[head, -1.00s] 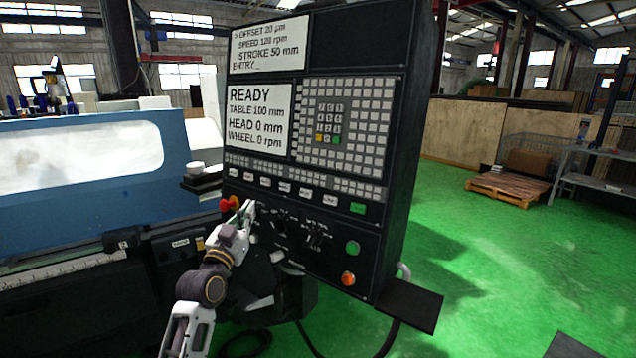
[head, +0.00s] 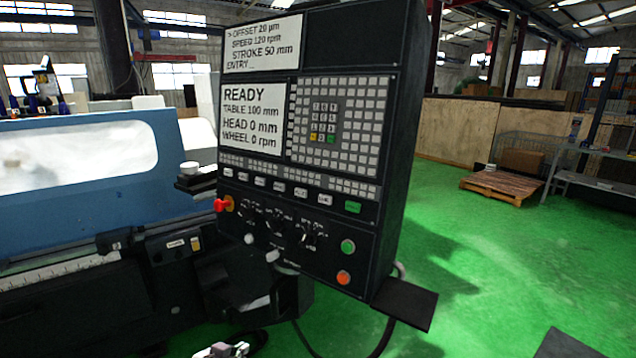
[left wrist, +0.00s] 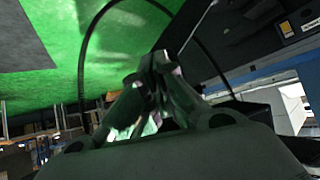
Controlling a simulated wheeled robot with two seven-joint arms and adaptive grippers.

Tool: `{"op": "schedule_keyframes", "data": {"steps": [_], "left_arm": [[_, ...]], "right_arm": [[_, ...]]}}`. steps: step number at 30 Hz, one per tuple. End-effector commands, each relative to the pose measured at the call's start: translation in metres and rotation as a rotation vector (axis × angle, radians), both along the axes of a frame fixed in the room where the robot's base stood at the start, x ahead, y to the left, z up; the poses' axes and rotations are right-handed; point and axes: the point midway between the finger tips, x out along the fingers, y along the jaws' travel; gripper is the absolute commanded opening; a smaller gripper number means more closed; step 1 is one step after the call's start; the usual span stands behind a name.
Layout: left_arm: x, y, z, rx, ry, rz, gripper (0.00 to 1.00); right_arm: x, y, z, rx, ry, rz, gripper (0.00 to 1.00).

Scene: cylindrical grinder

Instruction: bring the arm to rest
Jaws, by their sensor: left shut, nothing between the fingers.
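My left gripper (left wrist: 160,75) shows in the left wrist view with its fingers closed together and nothing between them. In the head view only a small part of my left arm (head: 222,350) shows at the bottom edge, below the control panel (head: 385,235) and apart from it. The upper screen (head: 262,45) reads offset 20 µm, speed 120 rpm, stroke 50 mm. The lower screen (head: 252,118) reads READY, table 100 mm, head 0 mm, wheel 0 rpm. My right gripper is in neither view.
The blue grinder body (head: 80,215) stands at the left. A red knob (head: 221,205), a green button (head: 348,246) and an orange button (head: 343,278) sit on the panel. A black shelf (head: 405,303) juts out at its lower right. Green floor (head: 480,270) is open at the right.

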Motion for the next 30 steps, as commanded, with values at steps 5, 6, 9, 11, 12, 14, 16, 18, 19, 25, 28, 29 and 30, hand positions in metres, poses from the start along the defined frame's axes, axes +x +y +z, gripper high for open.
{"op": "schedule_keyframes", "data": {"steps": [5, 6, 9, 11, 12, 14, 16, 18, 19, 25, 28, 29, 30], "left_arm": [[-0.056, 0.007, -0.034, 0.03, 0.175, 0.032, 0.0], [-0.068, 0.009, -0.04, 0.037, 0.214, 0.041, 0.0], [-0.096, 0.014, -0.052, 0.051, 0.297, 0.062, 0.0], [-0.108, 0.016, -0.057, 0.06, 0.333, 0.072, 0.0], [-0.116, 0.017, -0.059, 0.064, 0.356, 0.078, 0.0], [-0.126, 0.019, -0.062, 0.07, 0.385, 0.087, 0.0], [-0.137, 0.021, -0.065, 0.077, 0.415, 0.097, 0.0], [-0.147, 0.023, -0.068, 0.083, 0.442, 0.105, 0.0], [-0.15, 0.024, -0.069, 0.085, 0.453, 0.109, 0.0], [-0.174, 0.028, -0.074, 0.101, 0.519, 0.13, 0.0], [-0.186, 0.03, -0.076, 0.109, 0.551, 0.141, 0.0], [-0.186, 0.031, -0.078, 0.109, 0.553, 0.142, 0.0], [-0.184, 0.03, -0.083, 0.109, 0.554, 0.142, 0.0]], "right_arm": [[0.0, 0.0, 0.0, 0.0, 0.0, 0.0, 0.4], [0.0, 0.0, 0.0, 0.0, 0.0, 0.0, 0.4], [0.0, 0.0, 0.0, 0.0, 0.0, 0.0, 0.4], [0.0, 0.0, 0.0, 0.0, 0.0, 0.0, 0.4], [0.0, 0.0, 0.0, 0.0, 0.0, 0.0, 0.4], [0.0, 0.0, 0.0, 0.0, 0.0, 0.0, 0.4], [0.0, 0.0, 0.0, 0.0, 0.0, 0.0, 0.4], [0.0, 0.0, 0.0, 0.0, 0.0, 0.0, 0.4], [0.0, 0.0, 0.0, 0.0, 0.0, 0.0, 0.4], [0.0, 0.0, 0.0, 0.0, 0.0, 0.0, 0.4], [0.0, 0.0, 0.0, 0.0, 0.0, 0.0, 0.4], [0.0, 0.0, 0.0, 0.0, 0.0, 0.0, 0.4], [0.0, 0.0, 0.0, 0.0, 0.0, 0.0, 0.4]]}}
